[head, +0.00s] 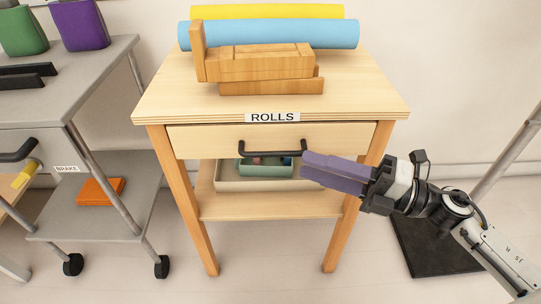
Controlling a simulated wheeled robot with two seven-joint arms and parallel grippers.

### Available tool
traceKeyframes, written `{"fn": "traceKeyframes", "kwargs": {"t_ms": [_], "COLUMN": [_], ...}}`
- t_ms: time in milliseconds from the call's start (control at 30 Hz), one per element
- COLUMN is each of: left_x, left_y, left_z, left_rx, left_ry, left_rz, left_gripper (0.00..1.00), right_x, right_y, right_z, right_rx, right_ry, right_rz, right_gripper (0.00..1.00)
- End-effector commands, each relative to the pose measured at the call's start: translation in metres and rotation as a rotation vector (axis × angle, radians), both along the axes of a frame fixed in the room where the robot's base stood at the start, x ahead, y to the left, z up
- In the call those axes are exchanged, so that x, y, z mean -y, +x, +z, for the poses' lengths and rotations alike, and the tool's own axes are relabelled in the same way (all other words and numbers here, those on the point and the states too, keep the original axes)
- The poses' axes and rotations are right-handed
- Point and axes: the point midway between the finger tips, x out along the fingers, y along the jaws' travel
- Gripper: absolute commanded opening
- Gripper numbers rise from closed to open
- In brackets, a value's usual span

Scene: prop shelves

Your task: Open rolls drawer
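The rolls drawer (215,142) has a pale wood front under a tabletop edge labelled ROLLS. It looks shut. Its black bar handle (272,153) runs across the middle of the front. My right gripper (304,165), with purple fingers, comes in from the right. Its fingertips are just right of and slightly below the handle's right end. I cannot tell whether they touch the handle. The two fingers look close together, and I cannot tell whether a gap lies between them. My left gripper is not in view.
A blue roll (270,35), a yellow roll (270,12) and a wooden block piece (265,64) lie on the tabletop. A pale bin (260,184) stands on the lower shelf. A grey cart (98,62) stands to the left. A black base plate (432,255) lies on the floor at right.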

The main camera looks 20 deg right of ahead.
Motion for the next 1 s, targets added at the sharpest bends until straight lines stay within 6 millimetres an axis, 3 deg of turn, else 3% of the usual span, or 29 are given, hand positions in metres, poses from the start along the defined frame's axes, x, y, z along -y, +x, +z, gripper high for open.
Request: {"fn": "traceKeyframes", "kwargs": {"t_ms": [400, 600, 867, 1000], "left_x": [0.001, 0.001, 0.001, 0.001], "left_y": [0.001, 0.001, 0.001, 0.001], "left_z": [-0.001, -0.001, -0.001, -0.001], "left_rx": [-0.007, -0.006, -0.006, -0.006], "left_ry": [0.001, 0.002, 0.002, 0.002], "left_rz": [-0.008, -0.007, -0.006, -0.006], "left_gripper": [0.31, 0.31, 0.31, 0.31], "right_x": [-0.056, -0.068, -0.069, -0.069], "right_y": [0.045, 0.054, 0.055, 0.054], "right_z": [0.008, 0.008, 0.007, 0.007], "right_rx": [0.002, -0.002, -0.002, -0.002], "right_ry": [0.006, 0.005, 0.005, 0.005], "right_rz": [-0.002, -0.003, -0.003, -0.003], "right_gripper": [0.28, 0.28, 0.28, 0.08]}}
